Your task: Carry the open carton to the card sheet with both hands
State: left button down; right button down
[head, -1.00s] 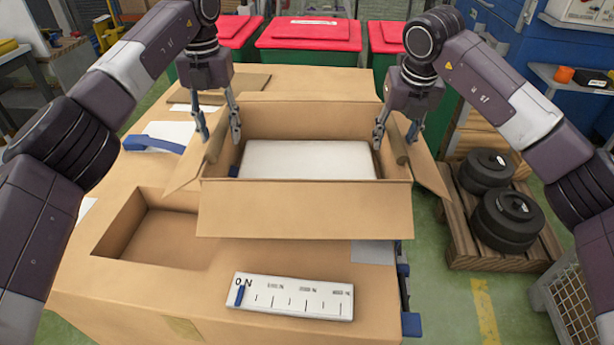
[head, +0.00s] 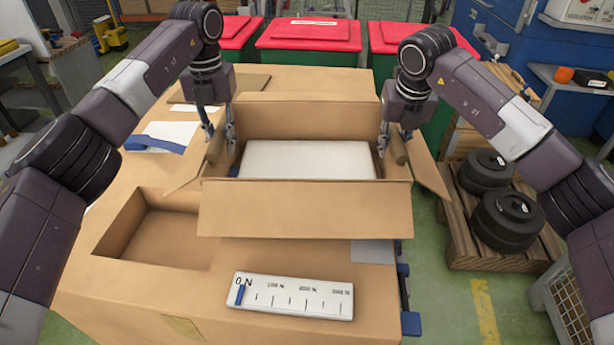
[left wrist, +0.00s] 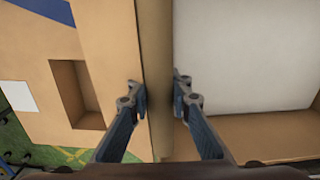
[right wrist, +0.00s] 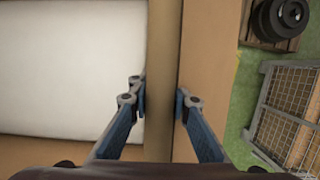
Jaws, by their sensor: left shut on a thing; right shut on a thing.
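The open carton (head: 305,211) stands on a large brown cardboard-topped surface with its flaps spread and a pale white block (head: 307,160) inside. My left gripper (head: 219,137) is shut on the carton's left side wall, which also shows between the fingers in the left wrist view (left wrist: 158,60). My right gripper (head: 397,142) is shut on the right side wall, seen likewise in the right wrist view (right wrist: 162,60). A flat brown card sheet (head: 250,82) lies behind the carton to the left. The carton's underside is hidden.
A rectangular recess (head: 160,235) opens in the surface at front left. A white force scale (head: 291,296) lies in front. A white sheet with a blue object (head: 155,146) is at left. Red-lidded bins (head: 310,35) stand behind; black weights (head: 505,220) sit on a pallet at right.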

pick_arm(q)
jog(key=shift+d, duration=0.1)
dwell(0.4)
jog(key=shift+r, duration=0.2)
jog(key=shift+w+d, duration=0.1)
jog(key=shift+w, duration=0.1)
pick_arm(e)
jog(key=shift+w+a+r, duration=0.15)
jog(key=shift+w+r, duration=0.05)
jog(key=shift+r, duration=0.05)
